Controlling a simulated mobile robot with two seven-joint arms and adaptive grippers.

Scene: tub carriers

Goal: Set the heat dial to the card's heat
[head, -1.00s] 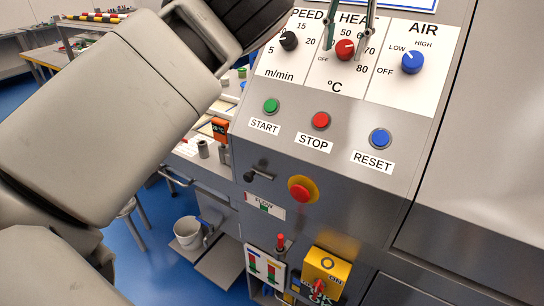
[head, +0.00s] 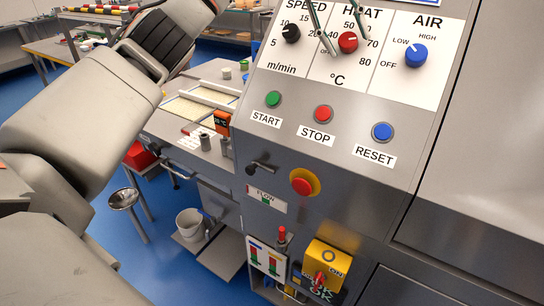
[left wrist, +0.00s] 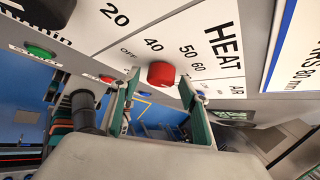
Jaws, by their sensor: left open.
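The red heat dial (head: 348,42) sits on the white HEAT scale panel (head: 334,68), which reads from OFF to 80 °C. A white mark shows on the dial, but its exact setting is unclear. My left gripper (head: 350,46) is open, with its slim fingers coming down from the top edge on either side of the dial. In the left wrist view the dial (left wrist: 161,74) stands between the open fingertips (left wrist: 160,80), with visible gaps. A blue-bordered white sheet (head: 400,4) is cut off at the top; I cannot read a heat on it. My right gripper is out of view.
The black speed dial (head: 290,33) is left of the heat dial and the blue air dial (head: 415,55) is right. Below are the green START (head: 273,99), red STOP (head: 323,114) and blue RESET (head: 382,132) buttons, and a red emergency button (head: 302,182).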

